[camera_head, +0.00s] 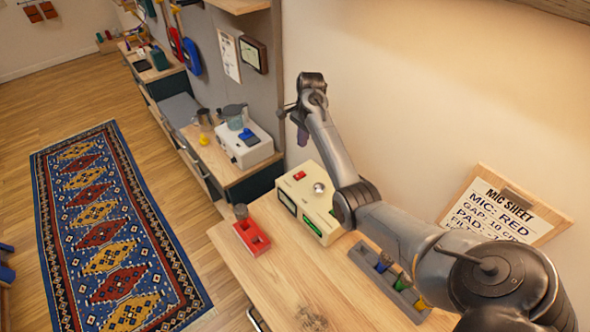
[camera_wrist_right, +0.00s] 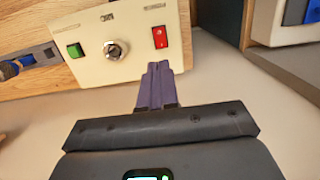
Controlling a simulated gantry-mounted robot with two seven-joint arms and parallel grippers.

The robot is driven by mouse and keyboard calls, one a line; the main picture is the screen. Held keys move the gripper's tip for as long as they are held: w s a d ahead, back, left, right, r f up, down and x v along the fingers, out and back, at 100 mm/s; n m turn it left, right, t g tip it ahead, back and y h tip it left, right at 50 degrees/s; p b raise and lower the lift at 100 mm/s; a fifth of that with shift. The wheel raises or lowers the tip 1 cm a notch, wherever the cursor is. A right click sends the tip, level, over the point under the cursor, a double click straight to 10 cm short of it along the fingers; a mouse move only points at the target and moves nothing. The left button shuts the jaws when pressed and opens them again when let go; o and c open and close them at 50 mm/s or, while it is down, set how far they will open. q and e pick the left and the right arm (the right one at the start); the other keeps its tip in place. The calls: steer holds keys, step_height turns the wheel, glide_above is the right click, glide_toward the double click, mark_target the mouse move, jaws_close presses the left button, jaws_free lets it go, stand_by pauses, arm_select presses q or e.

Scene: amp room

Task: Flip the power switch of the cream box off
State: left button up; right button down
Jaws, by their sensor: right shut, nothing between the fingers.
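The cream box (camera_head: 310,209) stands on the wooden bench, with a red power switch (camera_head: 299,175) and a round knob (camera_head: 319,187) on its top. In the right wrist view, the red switch (camera_wrist_right: 160,37) shows near the panel's right end, the knob (camera_wrist_right: 115,50) beside it and a green button (camera_wrist_right: 75,50) at the left. My right gripper (camera_head: 302,140) is by the wall beyond the box. Its purple fingers (camera_wrist_right: 158,68) are shut and empty, pointing toward the switch, with a small gap seen between them and it. My left gripper is not in view.
A red holder (camera_head: 251,238) stands left of the box. A grey tray (camera_head: 364,261) with several coloured items lies to its right, beneath my arm. A white device (camera_head: 250,150) is on the farther bench. The wall is close behind the box.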

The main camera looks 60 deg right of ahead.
steer(key=p, duration=0.1)
glide_above(297, 175)
steer(key=f, duration=1.2)
steer(key=shift+s+d, duration=0.15)
steer(key=shift+d, duration=0.1)
steer(key=shift+a+f, duration=0.1)
steer(key=shift+f, duration=0.85)
